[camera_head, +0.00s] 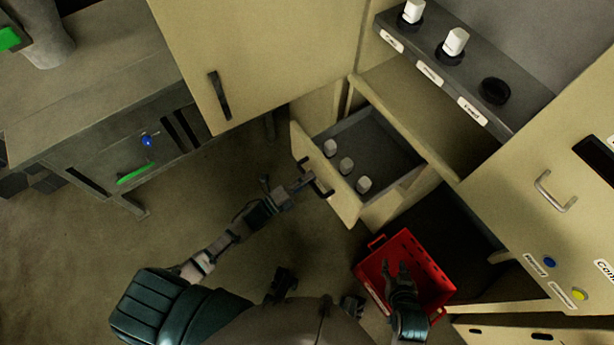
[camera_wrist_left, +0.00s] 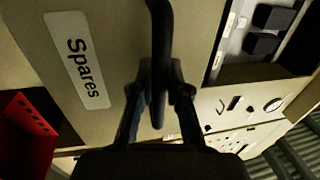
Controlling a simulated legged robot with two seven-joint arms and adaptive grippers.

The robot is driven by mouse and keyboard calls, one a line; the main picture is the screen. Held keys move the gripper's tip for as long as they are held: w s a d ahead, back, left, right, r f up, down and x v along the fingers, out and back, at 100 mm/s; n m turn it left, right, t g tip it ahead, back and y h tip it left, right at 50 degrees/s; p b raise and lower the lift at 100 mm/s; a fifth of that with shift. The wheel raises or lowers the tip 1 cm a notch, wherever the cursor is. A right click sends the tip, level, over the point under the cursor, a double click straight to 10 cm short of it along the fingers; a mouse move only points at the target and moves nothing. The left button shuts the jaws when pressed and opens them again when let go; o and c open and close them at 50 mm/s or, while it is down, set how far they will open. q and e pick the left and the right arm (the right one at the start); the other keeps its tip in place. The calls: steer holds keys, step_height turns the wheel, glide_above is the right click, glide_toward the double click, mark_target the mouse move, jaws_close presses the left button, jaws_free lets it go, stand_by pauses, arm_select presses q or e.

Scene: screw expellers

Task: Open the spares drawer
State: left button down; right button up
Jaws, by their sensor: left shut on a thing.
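My left gripper (camera_head: 304,187) is shut on the dark drawer handle (camera_head: 319,189); the handle (camera_wrist_left: 160,60) also shows between the fingers in the left wrist view. My right gripper (camera_head: 398,275) is over the red crate (camera_head: 432,268); its fingers look spread, with nothing seen between them.
A shelf (camera_head: 440,62) above the drawer has labelled round sockets, two holding white parts and one empty (camera_head: 495,91). A cabinet door (camera_head: 262,50) is at the upper middle. A machine with a handle (camera_head: 556,191) stands at right, a workbench (camera_head: 90,100) at left. Floor is clear left of the drawer.

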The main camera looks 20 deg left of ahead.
arm_select(q)
steer(key=c, duration=1.2)
jaws_free()
steer(key=shift+s+d+f, duration=0.15)
steer(key=shift+s+d, duration=0.2)
steer(key=shift+d, duration=0.05)
steer(key=shift+c, duration=0.2)
steer(key=shift+o, duration=0.5)
steer(key=shift+w, duration=0.1)
steer(key=v, duration=1.1)
steer(key=shift+s, duration=0.35)
arm_select(e)
steer(key=shift+d, duration=0.3)
arm_select(q)
steer(key=shift+a, duration=0.25)
arm_select(e)
steer(key=shift+a, duration=0.1)
